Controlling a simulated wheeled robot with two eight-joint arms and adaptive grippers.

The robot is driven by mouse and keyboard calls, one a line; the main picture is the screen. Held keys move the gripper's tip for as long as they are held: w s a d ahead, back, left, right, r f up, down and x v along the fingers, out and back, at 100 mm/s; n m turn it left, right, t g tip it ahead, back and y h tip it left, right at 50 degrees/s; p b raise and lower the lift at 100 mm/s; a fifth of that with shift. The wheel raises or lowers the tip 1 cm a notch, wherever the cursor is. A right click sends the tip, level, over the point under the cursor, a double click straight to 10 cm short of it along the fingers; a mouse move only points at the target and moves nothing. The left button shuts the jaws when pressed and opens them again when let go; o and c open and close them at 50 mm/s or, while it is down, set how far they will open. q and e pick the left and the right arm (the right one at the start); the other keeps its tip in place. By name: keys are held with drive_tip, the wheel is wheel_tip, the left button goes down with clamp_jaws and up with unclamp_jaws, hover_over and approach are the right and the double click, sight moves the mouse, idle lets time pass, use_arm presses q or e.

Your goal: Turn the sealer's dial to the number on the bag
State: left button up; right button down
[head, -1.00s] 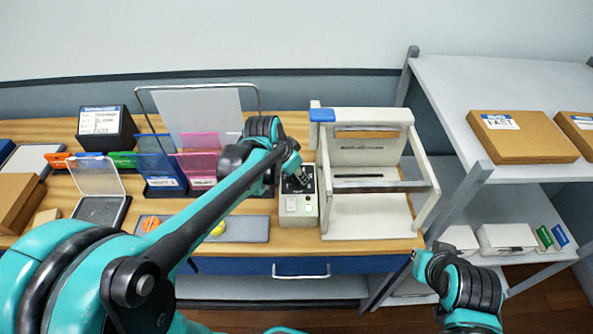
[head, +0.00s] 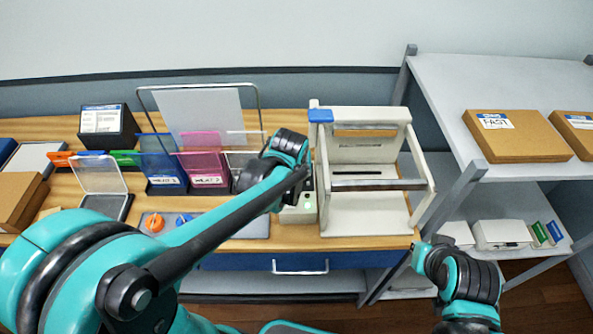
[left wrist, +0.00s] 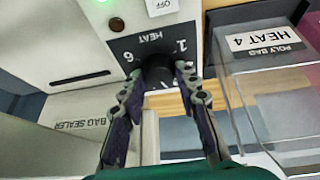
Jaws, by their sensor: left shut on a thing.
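The bag sealer (head: 365,215) is a cream frame with a blue-cornered top, on the wooden bench. Its control box (head: 298,214) stands at its left. In the left wrist view, the black dial panel (left wrist: 140,42) reads HEAT, upside down, with 6 and 1 visible beside the dark dial knob (left wrist: 158,70). My left gripper (left wrist: 157,80) is shut on the knob, one finger on each side. The pointer's setting cannot be read. A clear bin's label (left wrist: 264,38) reads POLY BAG HEAT 4. My right gripper (head: 418,256) is low at the right, its fingers unclear.
A blue bin (head: 163,165) and a pink bin (head: 205,165) stand left of my arm. A grey mat (head: 250,228) holds an orange piece and a blue piece. A shelf (head: 510,85) with cardboard boxes stands right. A green light (left wrist: 100,1) glows on the control box.

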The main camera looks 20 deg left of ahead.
use_arm(q)
drive_tip(key=shift+n, duration=0.3)
drive_tip(key=o, duration=1.2)
drive_tip(key=shift+c, duration=0.2)
drive_tip(key=shift+r, duration=0.1)
drive_tip(key=v, duration=1.1)
drive_tip(key=shift+s+d+r, duration=0.15)
drive_tip(key=shift+s+r, duration=0.1)
drive_tip(key=shift+r, duration=0.05)
drive_tip(key=s+a+f+m+t+b, duration=0.1)
drive_tip(key=s+a+f+m, duration=0.2)
drive_tip(key=s+f, duration=0.4)
drive_tip(key=s, duration=0.4)
drive_tip(key=shift+s+a+f+m+t+h, duration=0.15)
drive_tip(key=shift+a+f+m+t+h, duration=0.15)
drive_tip(key=shift+a+t, duration=0.1)
